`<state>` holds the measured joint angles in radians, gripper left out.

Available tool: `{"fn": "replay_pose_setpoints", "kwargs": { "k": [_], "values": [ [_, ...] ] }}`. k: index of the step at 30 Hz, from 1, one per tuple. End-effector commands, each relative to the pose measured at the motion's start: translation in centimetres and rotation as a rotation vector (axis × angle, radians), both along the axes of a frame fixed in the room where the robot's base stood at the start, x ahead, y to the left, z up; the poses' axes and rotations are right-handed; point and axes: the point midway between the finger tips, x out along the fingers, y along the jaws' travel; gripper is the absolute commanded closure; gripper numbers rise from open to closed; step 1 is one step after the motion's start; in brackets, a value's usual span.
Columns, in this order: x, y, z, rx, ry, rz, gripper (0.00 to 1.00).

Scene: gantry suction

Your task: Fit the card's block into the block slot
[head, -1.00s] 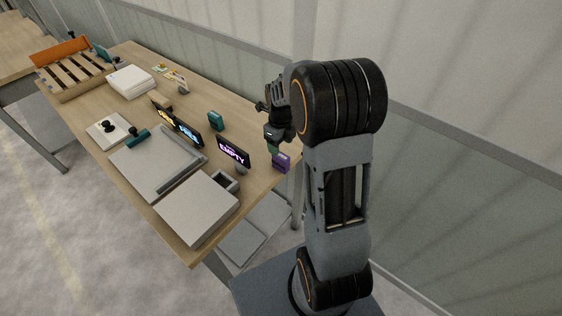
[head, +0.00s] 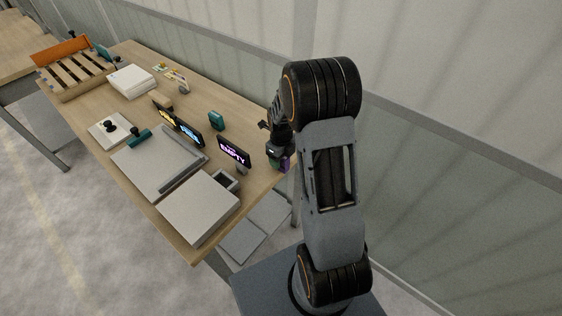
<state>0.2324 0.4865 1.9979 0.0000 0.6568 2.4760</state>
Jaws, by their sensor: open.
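My gripper (head: 278,157) is open, low at the table's right end, right at a small purple block (head: 286,164). The jaws partly hide that block, and I cannot tell whether they touch it. A teal block (head: 216,121) stands upright on the middle of the table. A tan block (head: 163,105) lies farther back, partly behind the signs. A small grey holder with a dark opening (head: 225,181), possibly the block slot, sits near the front right edge. Small cards (head: 161,67) lie at the back; their print is too small to read.
A lit EMPTY sign (head: 234,151) stands between my gripper and the grey holder. Yellow and blue lit signs (head: 189,133) stand left of it. A grey tray (head: 150,165), a pale flat box (head: 198,207) and a white stack (head: 131,80) take up table room. A wall runs behind.

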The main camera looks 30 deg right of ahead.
Motion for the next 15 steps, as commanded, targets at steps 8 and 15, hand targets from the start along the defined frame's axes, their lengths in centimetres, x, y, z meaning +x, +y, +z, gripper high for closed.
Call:
{"fn": "replay_pose_setpoints", "kwargs": {
  "k": [8,15],
  "values": [
    [0.00,0.00,0.03,0.000,0.000,0.000,0.63],
    [0.00,-0.01,0.04,0.000,0.000,0.000,0.86]
  ]
}}
